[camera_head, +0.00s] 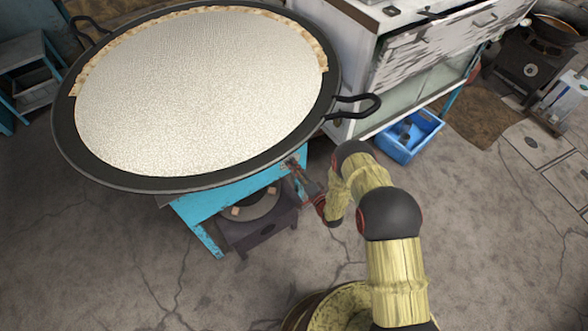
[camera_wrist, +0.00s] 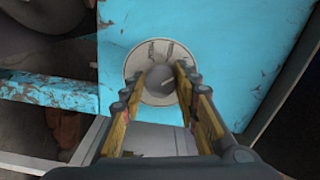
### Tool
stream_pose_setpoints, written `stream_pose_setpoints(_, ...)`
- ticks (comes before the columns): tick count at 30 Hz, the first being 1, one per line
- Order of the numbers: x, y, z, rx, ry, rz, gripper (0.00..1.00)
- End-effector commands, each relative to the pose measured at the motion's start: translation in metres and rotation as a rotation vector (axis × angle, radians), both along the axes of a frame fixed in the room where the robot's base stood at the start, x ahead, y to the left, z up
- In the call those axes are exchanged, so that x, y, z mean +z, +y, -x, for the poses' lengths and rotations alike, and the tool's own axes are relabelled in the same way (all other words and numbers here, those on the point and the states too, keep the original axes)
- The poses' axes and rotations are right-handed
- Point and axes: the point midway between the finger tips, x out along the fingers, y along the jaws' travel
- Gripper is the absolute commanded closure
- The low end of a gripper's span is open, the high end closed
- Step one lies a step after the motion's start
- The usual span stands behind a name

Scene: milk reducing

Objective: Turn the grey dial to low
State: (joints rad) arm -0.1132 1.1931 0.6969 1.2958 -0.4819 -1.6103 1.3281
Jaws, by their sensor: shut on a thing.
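The grey dial (camera_wrist: 161,83) is a round knob on a pale disc with dark markings, set in a turquoise panel (camera_wrist: 226,40) in the wrist view. My gripper (camera_wrist: 159,76) faces the panel, with one finger on each side of the knob, and is shut on it. The markings are too small to read. In the head view my gripper (camera_head: 305,184) reaches to the turquoise stand under the large pan. The dial cannot be made out there.
A wide black pan (camera_head: 69,147) full of white milk stands above the turquoise stand (camera_head: 207,208), its handle (camera_head: 362,106) jutting out above my gripper. A dark burner (camera_head: 262,232) sits below. A blue crate (camera_head: 402,152) and a white cabinet (camera_head: 345,40) stand behind.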

Motion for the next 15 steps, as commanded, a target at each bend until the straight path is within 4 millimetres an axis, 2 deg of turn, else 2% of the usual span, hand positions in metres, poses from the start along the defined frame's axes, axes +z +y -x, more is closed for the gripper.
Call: stream_pose_setpoints(15, 0.0009, -0.0006, -0.0015, -0.002, 0.027, -0.04, 0.94)
